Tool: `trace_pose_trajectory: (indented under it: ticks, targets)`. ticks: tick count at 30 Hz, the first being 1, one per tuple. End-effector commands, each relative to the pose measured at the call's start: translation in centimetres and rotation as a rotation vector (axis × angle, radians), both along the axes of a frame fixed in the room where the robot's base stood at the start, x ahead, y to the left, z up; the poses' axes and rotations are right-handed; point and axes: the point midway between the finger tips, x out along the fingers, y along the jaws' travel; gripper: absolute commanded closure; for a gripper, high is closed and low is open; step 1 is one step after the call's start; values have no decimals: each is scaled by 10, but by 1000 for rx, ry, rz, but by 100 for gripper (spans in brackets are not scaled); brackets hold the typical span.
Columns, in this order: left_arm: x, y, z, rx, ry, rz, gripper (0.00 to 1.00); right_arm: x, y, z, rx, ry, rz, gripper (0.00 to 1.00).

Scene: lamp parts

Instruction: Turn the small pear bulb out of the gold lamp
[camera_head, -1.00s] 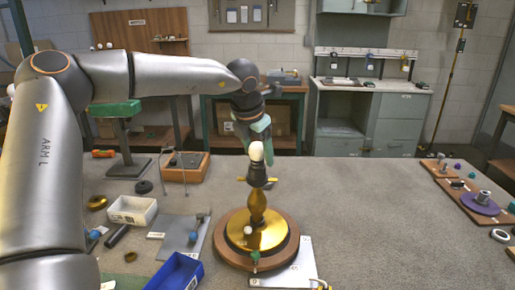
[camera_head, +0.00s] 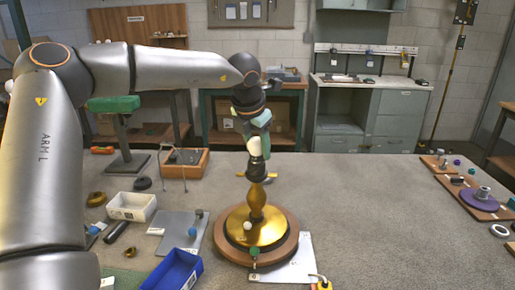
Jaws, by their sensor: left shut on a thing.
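The gold lamp (camera_head: 257,205) stands upright on a round wooden base (camera_head: 222,248), with a dark socket (camera_head: 256,172) on top. The small white pear bulb (camera_head: 254,147) sits above the socket, partly hidden by green fingers. My left gripper (camera_head: 259,142) reaches in from the upper left, tilted downward, and is shut on the bulb. How deep the bulb sits in the socket cannot be told. My right gripper is not in view.
A blue bin (camera_head: 172,270), a white box (camera_head: 131,207) and a grey plate (camera_head: 172,238) lie left of the lamp. A white sheet (camera_head: 290,262) lies by its base. Boards with parts (camera_head: 470,200) stand far right. The table between is clear.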

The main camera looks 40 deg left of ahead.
Motion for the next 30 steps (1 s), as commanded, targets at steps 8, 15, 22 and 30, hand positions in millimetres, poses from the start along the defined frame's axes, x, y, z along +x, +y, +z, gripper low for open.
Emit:
trace_pose_trajectory:
  ticks: [8,15,22,30]
  targets:
    - [0,2,-2,7,-1,154,88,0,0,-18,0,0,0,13]
    - [0,3,-1,10,-2,331,88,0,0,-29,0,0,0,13]
    - [0,4,1,9,-2,538,88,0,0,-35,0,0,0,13]
    - [-1,4,2,5,-2,556,88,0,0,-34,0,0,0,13]
